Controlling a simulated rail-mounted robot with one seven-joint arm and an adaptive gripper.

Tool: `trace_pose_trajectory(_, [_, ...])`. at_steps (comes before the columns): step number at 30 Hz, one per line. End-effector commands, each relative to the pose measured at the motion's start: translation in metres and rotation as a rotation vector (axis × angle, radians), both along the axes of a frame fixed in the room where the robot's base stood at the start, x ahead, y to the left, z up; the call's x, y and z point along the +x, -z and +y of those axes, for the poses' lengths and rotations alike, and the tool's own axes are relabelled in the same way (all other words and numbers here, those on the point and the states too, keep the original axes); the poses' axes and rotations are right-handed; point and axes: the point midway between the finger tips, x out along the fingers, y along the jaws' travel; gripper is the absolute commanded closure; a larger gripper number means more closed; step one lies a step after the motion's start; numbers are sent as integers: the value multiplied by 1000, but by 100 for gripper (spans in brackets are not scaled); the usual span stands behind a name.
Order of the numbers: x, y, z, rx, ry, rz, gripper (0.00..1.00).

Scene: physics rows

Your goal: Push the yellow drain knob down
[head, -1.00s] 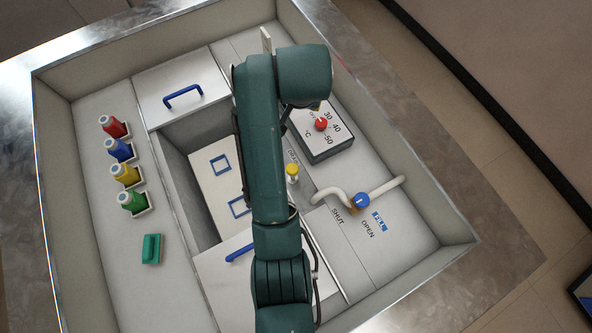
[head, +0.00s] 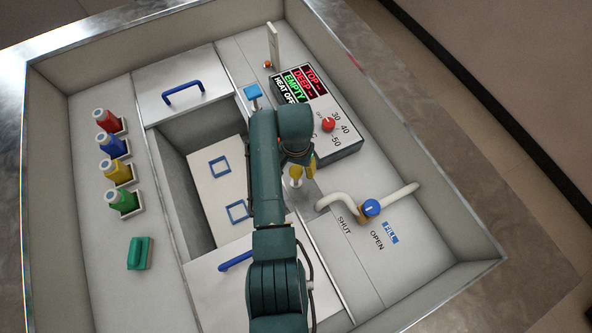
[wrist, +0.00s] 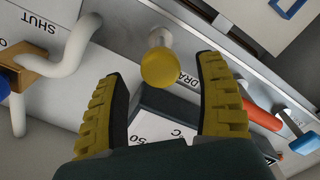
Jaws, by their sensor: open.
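The yellow drain knob (head: 296,171) stands up on a pale stem on the deck beside the basin, near the word DRAIN. In the wrist view the round yellow top of the knob (wrist: 162,69) is in the gap between the fingertips, with its stem behind it. My gripper (head: 304,167) is open and close to the knob, its yellow fingers pointing down. In the wrist view the ridged yellow fingers of my gripper (wrist: 163,80) lie on either side of the knob, with nothing held. I cannot tell whether they touch it.
A control box (head: 335,145) with a red dial (head: 328,124) and a display reading EMPTY and HEAT OFF stands close behind. A curved pale pipe (head: 340,201) with a blue FILL valve (head: 370,207) is to the right. Several colored bottles (head: 117,173) line the left side.

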Motion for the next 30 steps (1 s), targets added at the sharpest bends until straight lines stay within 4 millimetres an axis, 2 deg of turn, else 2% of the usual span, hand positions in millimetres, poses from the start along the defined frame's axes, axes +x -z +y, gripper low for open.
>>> trace_pose_trajectory(3, [0, 19, 0, 0, 0, 0, 29])
trace_pose_trajectory(6, [1, 25, 0, 0, 0, -2, 29])
trace_pose_trajectory(14, [0, 27, 0, 1, 0, -1, 29])
trace_pose_trajectory(25, [0, 26, 0, 0, 0, -1, 98])
trace_pose_trajectory(26, [0, 26, 0, 0, 0, -1, 100])
trace_pose_trajectory(30, [0, 27, 0, 0, 0, -1, 100])
